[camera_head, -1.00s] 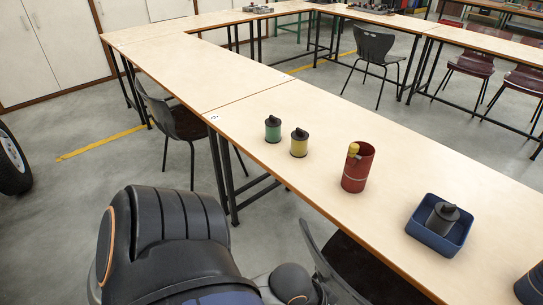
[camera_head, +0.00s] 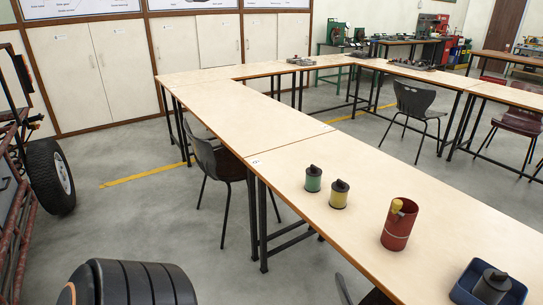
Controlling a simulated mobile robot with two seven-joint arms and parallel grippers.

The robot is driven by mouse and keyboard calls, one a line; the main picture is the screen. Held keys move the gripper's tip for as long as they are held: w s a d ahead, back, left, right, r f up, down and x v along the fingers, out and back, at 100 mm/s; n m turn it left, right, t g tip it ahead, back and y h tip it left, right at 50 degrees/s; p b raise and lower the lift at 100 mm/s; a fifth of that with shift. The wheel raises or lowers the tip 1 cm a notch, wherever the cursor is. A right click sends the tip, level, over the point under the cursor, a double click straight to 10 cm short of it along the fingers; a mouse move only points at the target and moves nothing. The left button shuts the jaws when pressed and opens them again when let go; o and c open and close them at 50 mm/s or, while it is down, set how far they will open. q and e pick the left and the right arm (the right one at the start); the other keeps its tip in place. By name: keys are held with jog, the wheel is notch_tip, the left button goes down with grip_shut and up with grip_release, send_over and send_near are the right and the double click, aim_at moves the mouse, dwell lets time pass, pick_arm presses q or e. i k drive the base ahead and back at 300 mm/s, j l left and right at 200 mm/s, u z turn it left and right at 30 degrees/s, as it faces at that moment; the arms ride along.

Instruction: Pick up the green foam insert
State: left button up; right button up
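The green foam insert (camera_head: 313,179) is a short green cylinder with a dark top and knob. It stands upright on the near table (camera_head: 290,152), close to its left edge. A similar yellow insert (camera_head: 339,194) stands just right of it. Neither of my grippers is in view. A dark rounded part of my own body shows at the bottom left, well apart from the insert.
A red cup (camera_head: 399,226) with a yellow-tipped item and a blue tray (camera_head: 463,289) holding a dark cylinder (camera_head: 491,286) stand further right. Dark chairs (camera_head: 222,160) stand by the tables. A wheeled kart frame (camera_head: 50,177) is at the left.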

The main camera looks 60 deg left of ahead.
aim_at(313, 174)
jog(key=u, duration=0.5)
jog(key=k+u, duration=0.15)
jog(key=u, duration=0.35)
jog(key=k+u, duration=0.1)
jog(key=u, duration=0.4)
